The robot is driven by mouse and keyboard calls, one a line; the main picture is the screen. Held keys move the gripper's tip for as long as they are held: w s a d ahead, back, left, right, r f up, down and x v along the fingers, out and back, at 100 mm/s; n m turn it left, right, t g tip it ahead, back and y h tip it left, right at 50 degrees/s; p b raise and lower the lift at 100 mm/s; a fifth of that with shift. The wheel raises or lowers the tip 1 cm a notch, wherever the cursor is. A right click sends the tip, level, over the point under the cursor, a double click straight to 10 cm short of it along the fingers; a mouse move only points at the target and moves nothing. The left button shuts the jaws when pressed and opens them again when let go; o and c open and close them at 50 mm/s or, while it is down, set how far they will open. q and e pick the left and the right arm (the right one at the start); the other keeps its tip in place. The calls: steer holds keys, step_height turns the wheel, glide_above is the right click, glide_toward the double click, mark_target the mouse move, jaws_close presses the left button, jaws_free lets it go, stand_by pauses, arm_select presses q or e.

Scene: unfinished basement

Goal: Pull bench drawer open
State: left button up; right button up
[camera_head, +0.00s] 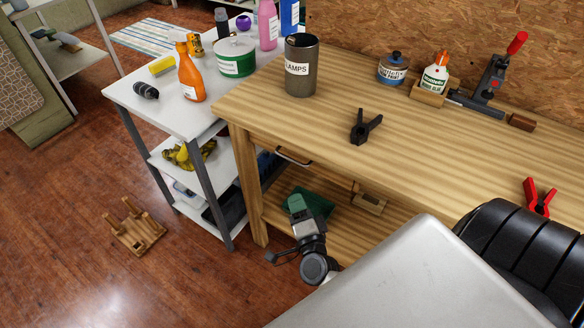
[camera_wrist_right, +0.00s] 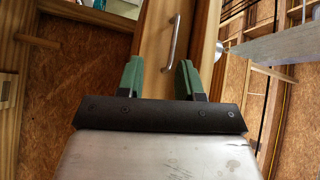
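The wooden bench (camera_head: 430,150) fills the right half of the head view. Its drawer handle (camera_head: 293,157), a thin metal bar, shows just under the front edge of the top, near the left leg. The drawer front (camera_wrist_right: 152,40) appears as a wooden panel in the wrist view, with the handle (camera_wrist_right: 172,42) on it. The head view shows no clear gap at the drawer. My right gripper (camera_head: 308,198) is below and in front of the handle. In the wrist view its green fingers (camera_wrist_right: 159,68) are apart and empty, with the handle ahead between them, not touching. My left gripper is not in view.
On the bench stand a dark clamps can (camera_head: 301,75), a black clamp (camera_head: 365,127) and a red clamp (camera_head: 539,197). A white shelf cart (camera_head: 165,110) with bottles stands left of the bench. A small wooden stool (camera_head: 137,232) is on the floor, with clear floor around it.

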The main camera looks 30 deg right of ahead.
steer(key=w+d+r+m, duration=0.1)
steer(key=w+d+r, duration=0.1)
steer(key=w, duration=0.3)
steer(key=w+d+r+m+h, duration=0.1)
steer(key=w+d, duration=0.2)
steer(key=w, duration=0.2)
steer(key=shift+r+p, duration=0.35)
steer(key=shift+r, duration=0.05)
jaws_close()
